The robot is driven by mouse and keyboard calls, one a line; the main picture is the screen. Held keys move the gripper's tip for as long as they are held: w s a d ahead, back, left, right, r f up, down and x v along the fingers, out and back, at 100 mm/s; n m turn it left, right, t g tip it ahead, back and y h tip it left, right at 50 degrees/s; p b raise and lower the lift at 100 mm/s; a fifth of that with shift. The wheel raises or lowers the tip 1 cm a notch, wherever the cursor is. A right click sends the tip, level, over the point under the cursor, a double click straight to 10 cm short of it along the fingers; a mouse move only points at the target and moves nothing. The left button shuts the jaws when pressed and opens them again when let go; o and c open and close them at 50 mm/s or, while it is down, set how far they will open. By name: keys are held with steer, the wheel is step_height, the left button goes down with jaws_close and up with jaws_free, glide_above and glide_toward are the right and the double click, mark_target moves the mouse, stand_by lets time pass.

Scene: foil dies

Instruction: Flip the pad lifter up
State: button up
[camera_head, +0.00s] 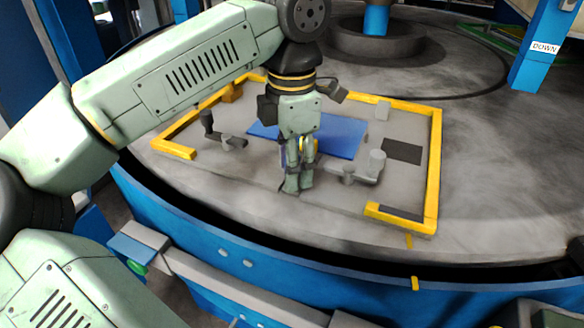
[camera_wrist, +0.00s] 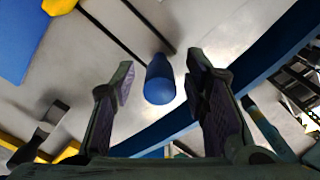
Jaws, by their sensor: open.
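My gripper (camera_head: 298,185) points down over the front middle of the grey round table, just in front of the flat blue pad (camera_head: 342,137). The pad also shows at the top left of the wrist view (camera_wrist: 22,35). In the wrist view my gripper (camera_wrist: 165,90) is open, its two dark fingers apart. A rounded blue peg (camera_wrist: 160,80) shows between the fingers, with no visible contact; it may be the pad lifter's handle. In the head view the gripper hides most of this spot.
A yellow frame (camera_head: 433,165) borders the work area, with a gap at the front. Grey posts and clamps stand at the right (camera_head: 376,163) and left (camera_head: 222,137). A dark rectangular plate (camera_head: 402,151) lies at the right. The table's blue rim (camera_head: 260,253) runs along the front.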

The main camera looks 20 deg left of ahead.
steer(key=shift+c, duration=0.5)
jaws_close()
stand_by(0.4)
